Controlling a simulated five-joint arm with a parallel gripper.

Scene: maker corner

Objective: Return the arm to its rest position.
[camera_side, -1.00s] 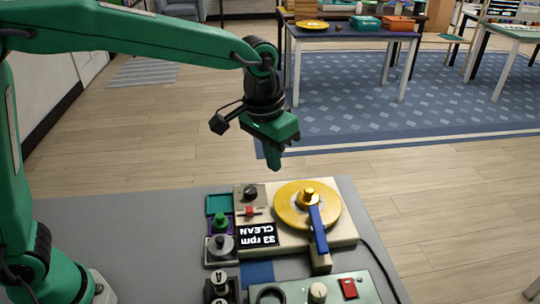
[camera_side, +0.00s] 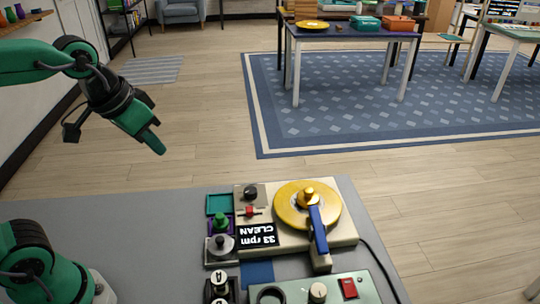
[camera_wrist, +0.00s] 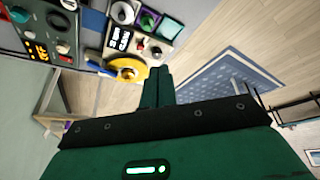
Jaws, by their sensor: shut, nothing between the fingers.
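My gripper (camera_side: 155,140) is green, shut and empty. In the side view it hangs in the air at the left, tilted down to the right, well above and apart from the grey table (camera_side: 120,210). In the wrist view its shut fingers (camera_wrist: 160,86) show in the middle, with nothing between them. The beige turntable unit (camera_side: 342,228), with its yellow disc (camera_side: 290,208) and blue arm (camera_side: 318,230), sits on the table right of my gripper. The disc also shows in the wrist view (camera_wrist: 127,72).
Small knob blocks (camera_side: 220,246) stand left of the turntable. A green control panel (camera_side: 366,284) with a red switch lies at the front. Behind are open floor, a blue rug (camera_side: 340,110) and another table (camera_side: 345,32).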

